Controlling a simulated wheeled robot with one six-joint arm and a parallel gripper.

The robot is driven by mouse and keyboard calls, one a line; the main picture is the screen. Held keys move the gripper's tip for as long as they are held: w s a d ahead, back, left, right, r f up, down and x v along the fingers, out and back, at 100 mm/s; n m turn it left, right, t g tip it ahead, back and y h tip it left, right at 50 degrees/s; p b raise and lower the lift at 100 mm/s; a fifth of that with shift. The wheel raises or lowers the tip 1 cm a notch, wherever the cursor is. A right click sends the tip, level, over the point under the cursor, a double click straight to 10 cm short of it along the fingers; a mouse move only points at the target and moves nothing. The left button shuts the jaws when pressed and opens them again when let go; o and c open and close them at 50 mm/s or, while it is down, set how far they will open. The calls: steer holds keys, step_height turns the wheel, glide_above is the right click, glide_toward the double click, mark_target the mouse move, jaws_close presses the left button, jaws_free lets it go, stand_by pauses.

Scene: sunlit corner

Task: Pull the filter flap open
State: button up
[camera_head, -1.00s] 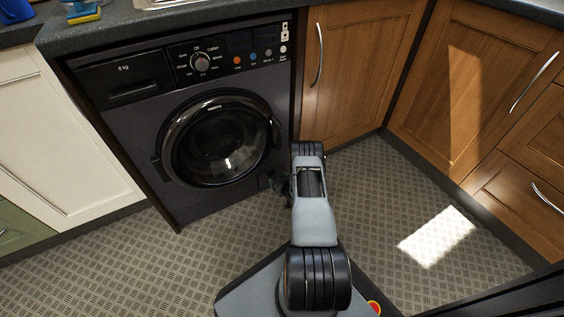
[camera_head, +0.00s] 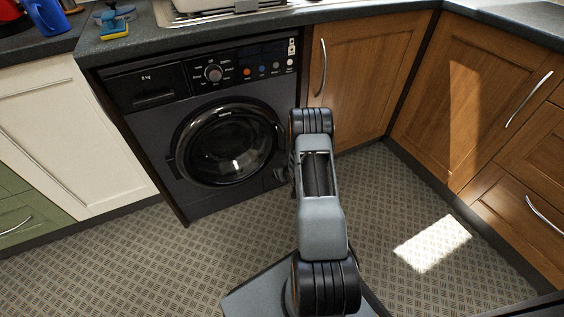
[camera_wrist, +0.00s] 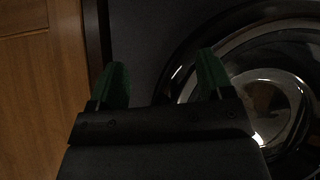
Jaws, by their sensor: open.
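The dark washing machine (camera_head: 195,197) stands under the worktop with its round glass door (camera_head: 222,145) shut. I cannot make out the filter flap in either view. The machine's lower right front is partly hidden behind my arm in the head view. My gripper (camera_wrist: 162,68) shows in the wrist view with two green fingers wide apart and nothing between them. It faces the dark machine front beside the round door (camera_wrist: 270,105), which is at the right of that view. In the head view my gripper is mostly hidden by my arm.
A wooden cupboard (camera_head: 368,60) adjoins the machine on the right, and more wooden units (camera_head: 470,110) stand farther right. A cream cupboard (camera_head: 70,130) is on the left. The patterned floor is clear. A blue mug (camera_head: 46,17) stands on the worktop.

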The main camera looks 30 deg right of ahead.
steer(key=shift+g, duration=0.6)
steer(key=r, duration=0.2)
steer(key=a+r, duration=0.1)
steer(key=r, duration=0.2)
steer(key=shift+a+r, duration=0.25)
steer(key=shift+r, duration=0.05)
